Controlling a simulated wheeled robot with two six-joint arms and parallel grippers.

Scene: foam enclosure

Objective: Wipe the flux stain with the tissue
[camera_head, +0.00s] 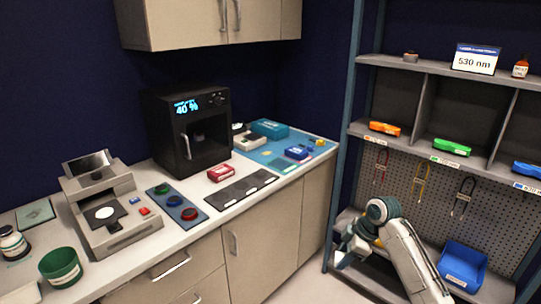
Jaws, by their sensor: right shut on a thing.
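My right gripper (345,256) is low at the lower middle right, in front of the shelf rack. It is shut on a small whitish thing, which looks like the tissue (341,262), mostly hidden by the fingers. It is apart from the counter. A blue mat (283,165) lies at the right end of the counter. A small yellowish spot (266,154) on it may be the flux stain, but it is too small to be sure. My left gripper is not in view.
On the counter stand a black oven-like box (188,130), a grey instrument (110,210), a green cup (61,267) and a red box (221,172). Small boxes crowd the blue mat. The rack (345,165) rises at right, with a blue bin (463,265) low down.

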